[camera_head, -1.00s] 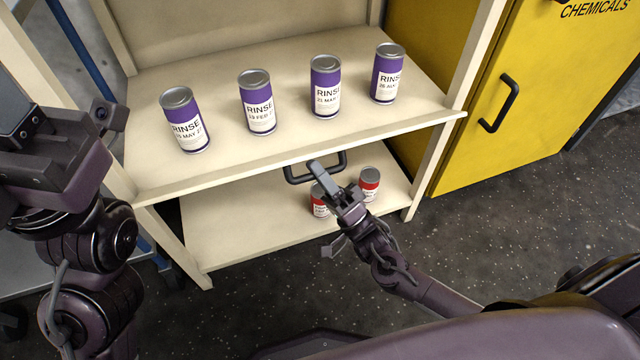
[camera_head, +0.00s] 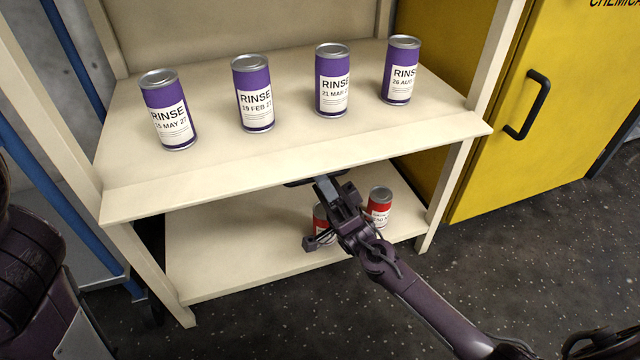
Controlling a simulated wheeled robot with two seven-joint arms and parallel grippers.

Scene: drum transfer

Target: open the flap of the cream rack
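The cream rack (camera_head: 135,235) stands ahead with an upper and a lower shelf. A cream front strip, which looks like the flap (camera_head: 240,178), runs along the upper shelf's front edge. Its dark handle (camera_head: 298,183) shows only as a thin bar below that edge, partly hidden by my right gripper (camera_head: 325,186). The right gripper is at the handle's right part and appears shut on it, though the fingers overlap in this view. My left gripper is out of view; only part of the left arm shows at the left edge.
Several purple RINSE cans, one at the left (camera_head: 168,110), stand upright on the upper shelf. Two red cans, the right one clearer (camera_head: 379,206), stand on the lower shelf behind my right gripper. A yellow cabinet (camera_head: 555,130) is at right. Speckled floor in front is clear.

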